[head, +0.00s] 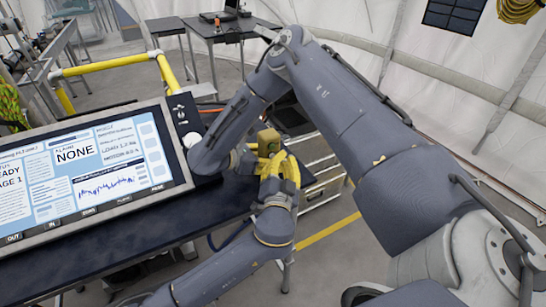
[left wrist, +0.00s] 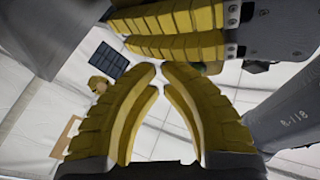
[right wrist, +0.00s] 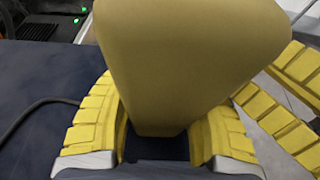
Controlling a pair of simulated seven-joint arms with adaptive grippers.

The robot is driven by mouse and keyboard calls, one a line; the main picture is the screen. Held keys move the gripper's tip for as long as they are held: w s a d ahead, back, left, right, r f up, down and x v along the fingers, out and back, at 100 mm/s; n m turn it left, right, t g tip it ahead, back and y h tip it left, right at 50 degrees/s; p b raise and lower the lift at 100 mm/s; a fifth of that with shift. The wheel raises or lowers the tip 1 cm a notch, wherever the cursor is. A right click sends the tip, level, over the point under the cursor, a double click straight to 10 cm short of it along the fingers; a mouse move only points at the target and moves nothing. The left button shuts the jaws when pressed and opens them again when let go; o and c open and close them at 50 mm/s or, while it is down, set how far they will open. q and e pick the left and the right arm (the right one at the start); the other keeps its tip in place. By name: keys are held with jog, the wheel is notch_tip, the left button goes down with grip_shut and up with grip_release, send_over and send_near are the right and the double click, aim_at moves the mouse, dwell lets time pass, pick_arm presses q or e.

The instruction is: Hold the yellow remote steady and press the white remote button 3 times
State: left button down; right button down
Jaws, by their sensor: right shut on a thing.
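The yellow remote (head: 268,138) is a dull yellow block held up in the air near the table's right edge. It fills the upper middle of the right wrist view (right wrist: 190,60). My right gripper (head: 260,152) is shut on it, with a finger on either side (right wrist: 165,130). My left gripper (head: 283,160) is just below and beside the remote, fingers pointing up. Its fingertips come together with nothing visible between them in the left wrist view (left wrist: 161,68). Its fingers also show at the right of the right wrist view (right wrist: 290,95). I cannot see the white button in any view.
A large monitor (head: 185,150) stands at the left on the dark table (head: 90,262). A yellow rail (head: 105,65) is behind it. My right arm crosses above the scene, close to my left gripper.

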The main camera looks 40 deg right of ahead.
pick_arm(q)
jog(key=shift+w+a+r, duration=0.2)
jog(key=shift+w, duration=0.55)
dwell(1.2)
jog(key=shift+s+f, duration=0.1)
jog(key=shift+f, duration=0.1)
jog(key=shift+s+a+f, duration=0.15)
jog(key=shift+s+f, duration=0.05)
jog(key=shift+s, duration=0.05)
jog(key=shift+s+f, duration=0.1)
